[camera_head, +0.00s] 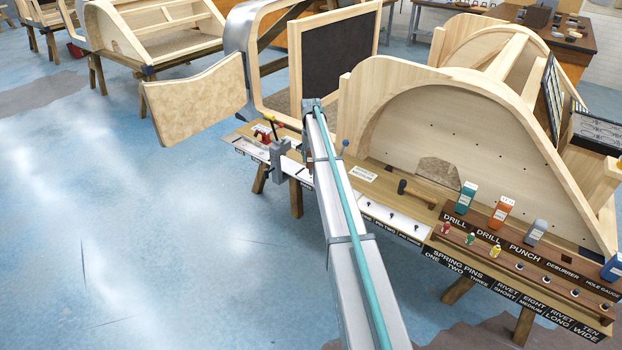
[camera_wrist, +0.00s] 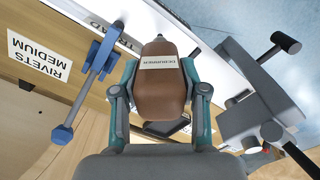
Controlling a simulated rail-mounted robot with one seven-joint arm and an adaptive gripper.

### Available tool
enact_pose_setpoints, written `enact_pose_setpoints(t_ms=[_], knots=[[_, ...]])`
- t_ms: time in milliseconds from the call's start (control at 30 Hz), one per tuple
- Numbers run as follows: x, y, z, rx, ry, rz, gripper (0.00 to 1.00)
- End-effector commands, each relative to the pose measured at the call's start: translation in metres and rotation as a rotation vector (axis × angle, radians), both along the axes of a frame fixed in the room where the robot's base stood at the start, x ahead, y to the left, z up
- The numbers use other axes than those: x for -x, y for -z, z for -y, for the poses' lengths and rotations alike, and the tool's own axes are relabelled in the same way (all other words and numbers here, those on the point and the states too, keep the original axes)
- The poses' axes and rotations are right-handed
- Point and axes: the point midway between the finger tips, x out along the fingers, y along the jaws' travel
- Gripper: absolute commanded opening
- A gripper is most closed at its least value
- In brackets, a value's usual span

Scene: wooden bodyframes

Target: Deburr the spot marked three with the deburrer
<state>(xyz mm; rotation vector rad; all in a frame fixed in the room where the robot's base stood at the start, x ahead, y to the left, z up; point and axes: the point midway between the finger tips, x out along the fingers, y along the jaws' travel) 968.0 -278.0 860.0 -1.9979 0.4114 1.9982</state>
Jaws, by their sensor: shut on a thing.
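The deburrer (camera_wrist: 163,85) is a brown block with a pale label reading DEBURRER, in the middle of the wrist view. My gripper (camera_wrist: 160,92) is shut on it, with a teal-edged finger on each side. A white strip (camera_head: 385,213) on the bench's front edge has small dark studs and labels, partly covered by my arm. I cannot make out which spot is marked three.
A grey clamp (camera_wrist: 262,95) stands close right of the deburrer; it also shows in the head view (camera_head: 279,160). A blue tool (camera_wrist: 88,85) stands close left. A teal drill (camera_head: 467,197), orange drill (camera_head: 502,211) and grey punch (camera_head: 536,232) stand in the right rack.

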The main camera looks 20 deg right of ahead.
Motion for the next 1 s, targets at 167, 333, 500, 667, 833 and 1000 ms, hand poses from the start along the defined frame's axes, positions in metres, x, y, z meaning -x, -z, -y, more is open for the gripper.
enact_pose_setpoints(t_ms=[167,333,500,667,833,1000], knots=[[0.0,-0.006,0.0,0.0,0.0,0.0,0.0],[0.0,-0.011,0.0,0.0,0.0,0.0,0.0],[0.0,-0.015,0.0,0.0,0.0,0.0,0.0],[0.0,-0.017,0.0,0.0,0.0,0.0,0.0],[0.0,-0.023,0.0,0.0,0.0,0.0,0.0],[0.0,-0.038,0.0,0.0,0.0,0.001,0.0]])
